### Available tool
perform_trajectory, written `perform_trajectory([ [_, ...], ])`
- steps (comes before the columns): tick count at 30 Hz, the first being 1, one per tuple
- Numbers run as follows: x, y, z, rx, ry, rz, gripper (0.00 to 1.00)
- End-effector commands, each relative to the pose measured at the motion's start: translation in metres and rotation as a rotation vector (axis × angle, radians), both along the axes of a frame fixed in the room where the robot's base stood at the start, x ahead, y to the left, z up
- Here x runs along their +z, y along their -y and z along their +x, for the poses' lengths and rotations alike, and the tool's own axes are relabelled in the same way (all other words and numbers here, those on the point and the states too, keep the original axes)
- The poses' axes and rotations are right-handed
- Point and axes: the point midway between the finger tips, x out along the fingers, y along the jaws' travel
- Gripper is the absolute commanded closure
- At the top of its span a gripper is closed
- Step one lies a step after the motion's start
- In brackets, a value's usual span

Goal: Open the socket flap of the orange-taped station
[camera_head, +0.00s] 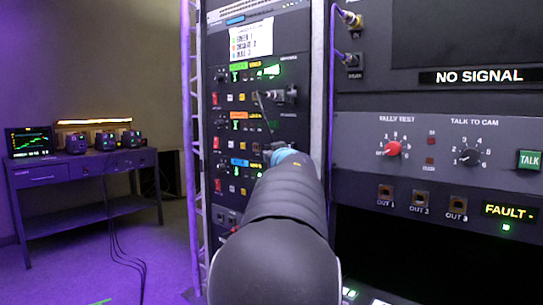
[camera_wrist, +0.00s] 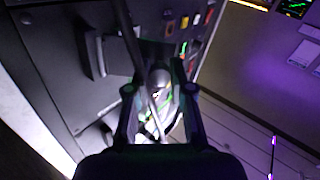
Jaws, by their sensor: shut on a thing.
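The orange-taped station is the middle row on the rack panel, marked by an orange label (camera_head: 238,115) in the head view. Its right end, where the row above has its socket, is covered by my arm. My gripper is mostly hidden behind my arm there. In the wrist view my gripper (camera_wrist: 158,92) has its two fingers around a dark rounded piece (camera_wrist: 158,78), shut on it. I cannot tell whether this piece is the flap. A dark cable or rod runs past it from above. The flap's position is not visible.
The green-labelled station (camera_head: 238,66) above has a plug in its socket (camera_head: 286,95), with a thin cable hanging down. The blue-labelled station (camera_head: 238,161) lies below. A grey control panel (camera_head: 450,140) stands right.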

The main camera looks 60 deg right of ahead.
Motion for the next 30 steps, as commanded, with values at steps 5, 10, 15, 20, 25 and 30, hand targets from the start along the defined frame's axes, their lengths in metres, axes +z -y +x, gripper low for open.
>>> perform_trajectory([
  [5, 0.001, 0.001, -0.002, -0.006, 0.001, -0.001, 1.0],
  [10, 0.001, 0.0, 0.0, -0.002, 0.0, 0.0, 0.53],
  [15, 0.0, -0.001, 0.002, 0.002, 0.0, 0.0, 0.53],
  [20, 0.0, -0.003, -0.001, 0.002, 0.0, 0.0, 0.53],
  [25, 0.0, -0.016, -0.017, 0.0, 0.001, -0.001, 0.53],
  [30, 0.001, -0.037, -0.043, -0.003, 0.001, -0.002, 0.53],
])
